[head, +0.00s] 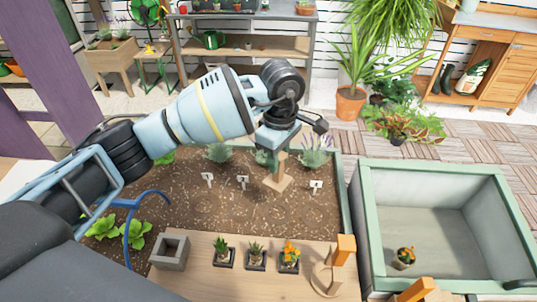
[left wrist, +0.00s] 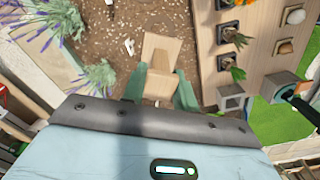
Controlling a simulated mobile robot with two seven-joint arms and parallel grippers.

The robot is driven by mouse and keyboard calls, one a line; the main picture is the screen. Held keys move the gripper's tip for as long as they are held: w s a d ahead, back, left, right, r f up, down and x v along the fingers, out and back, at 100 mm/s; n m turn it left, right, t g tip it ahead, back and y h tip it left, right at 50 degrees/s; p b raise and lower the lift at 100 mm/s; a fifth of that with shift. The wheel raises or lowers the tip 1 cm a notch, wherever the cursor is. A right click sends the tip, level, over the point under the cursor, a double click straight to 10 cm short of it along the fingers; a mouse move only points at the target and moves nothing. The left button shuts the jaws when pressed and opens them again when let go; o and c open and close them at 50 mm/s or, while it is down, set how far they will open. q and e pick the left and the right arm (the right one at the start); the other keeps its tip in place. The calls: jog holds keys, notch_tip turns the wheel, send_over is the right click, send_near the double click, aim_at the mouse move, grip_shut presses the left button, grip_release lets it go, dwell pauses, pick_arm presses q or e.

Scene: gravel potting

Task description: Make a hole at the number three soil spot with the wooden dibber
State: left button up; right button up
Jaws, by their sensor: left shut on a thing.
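The wooden dibber (head: 279,176) is held upright in my left gripper (head: 278,137) over the dark soil bed (head: 200,215). It has a pale shaft and a wider, squarish lower part. Its lower end is near the right-hand white marker (head: 316,185); I cannot tell whether it touches the soil. In the left wrist view, the green fingers (left wrist: 160,90) are shut on the dibber (left wrist: 162,52). Two other white markers (head: 208,178) (head: 243,181) stand to the left; their numbers are too small to read. My right gripper is not in view.
Several small potted plants (head: 255,258) and a grey square pot (head: 170,252) stand on the wooden front ledge (head: 205,278). A green-rimmed bin (head: 362,215) holding a small pot stands right of the bed. Lavender (head: 316,152) grows at the bed's back edge.

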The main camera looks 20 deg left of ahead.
aim_at(279, 179)
pick_arm(q)
jog(key=shift+d, duration=0.1)
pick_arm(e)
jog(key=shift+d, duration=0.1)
pick_arm(q)
jog(key=shift+f, duration=0.15)
